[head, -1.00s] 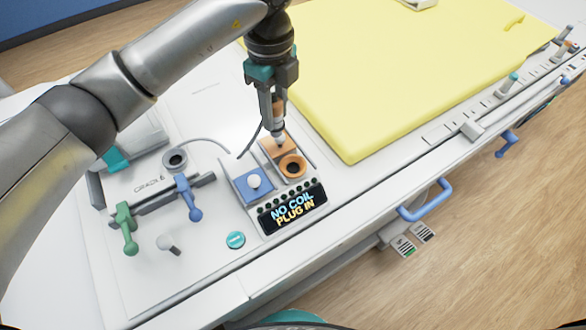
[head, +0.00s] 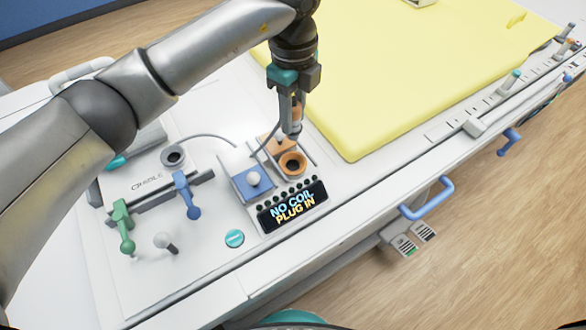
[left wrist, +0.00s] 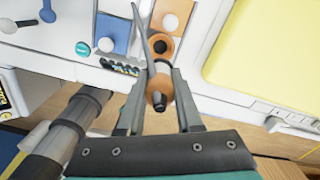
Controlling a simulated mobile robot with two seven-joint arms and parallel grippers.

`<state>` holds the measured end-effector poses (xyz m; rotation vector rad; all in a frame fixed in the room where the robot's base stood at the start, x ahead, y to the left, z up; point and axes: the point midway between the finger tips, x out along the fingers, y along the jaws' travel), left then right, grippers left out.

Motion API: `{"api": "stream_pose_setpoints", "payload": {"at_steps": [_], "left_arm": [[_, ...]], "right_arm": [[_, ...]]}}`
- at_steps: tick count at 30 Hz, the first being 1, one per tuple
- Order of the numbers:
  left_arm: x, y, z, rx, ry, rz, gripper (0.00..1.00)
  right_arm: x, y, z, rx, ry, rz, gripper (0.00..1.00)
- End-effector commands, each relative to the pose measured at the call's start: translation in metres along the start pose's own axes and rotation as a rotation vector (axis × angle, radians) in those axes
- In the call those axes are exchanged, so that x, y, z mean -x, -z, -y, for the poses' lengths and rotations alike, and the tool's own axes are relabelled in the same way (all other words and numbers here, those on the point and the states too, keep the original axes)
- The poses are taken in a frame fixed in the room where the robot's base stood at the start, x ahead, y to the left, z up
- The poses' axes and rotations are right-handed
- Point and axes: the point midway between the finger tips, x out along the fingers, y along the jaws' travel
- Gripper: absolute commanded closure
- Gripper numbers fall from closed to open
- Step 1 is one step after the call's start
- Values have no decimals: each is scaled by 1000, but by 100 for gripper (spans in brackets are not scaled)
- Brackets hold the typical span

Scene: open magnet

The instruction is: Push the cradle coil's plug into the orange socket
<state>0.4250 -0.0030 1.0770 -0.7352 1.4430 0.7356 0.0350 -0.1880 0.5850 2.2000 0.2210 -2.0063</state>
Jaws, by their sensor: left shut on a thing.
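My left gripper (head: 291,132) points down just above the orange socket (head: 292,164), a ring with a dark hole beside an orange block with a pale knob. The gripper is shut on the plug (left wrist: 158,88), which has an orange band and a dark end; in the head view the fingers hide most of it. In the left wrist view the orange socket (left wrist: 160,46) lies just beyond the plug. Whether the plug's tip touches the ring I cannot tell. The cradle coil (head: 145,185) lies at the left, with a grey cable running toward the plug. My right gripper is not in view.
A blue block (head: 253,184) with a white knob stands left of the socket. The display (head: 293,207) reads "NO COIL PLUG IN". Green (head: 123,225) and blue (head: 187,195) levers stand by the cradle. A yellow mat (head: 400,70) lies behind at the right.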

Motion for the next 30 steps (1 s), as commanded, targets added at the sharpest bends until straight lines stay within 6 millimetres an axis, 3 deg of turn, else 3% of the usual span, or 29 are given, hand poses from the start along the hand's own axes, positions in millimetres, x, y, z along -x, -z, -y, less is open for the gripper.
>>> {"api": "stream_pose_setpoints", "payload": {"at_steps": [21, 30], "left_arm": [[-76, -1, 0, 1, 0, 1, 100], [-81, 0, 0, 0, 1, 0, 100]], "right_arm": [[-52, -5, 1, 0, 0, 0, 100], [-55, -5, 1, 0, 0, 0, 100]]}}
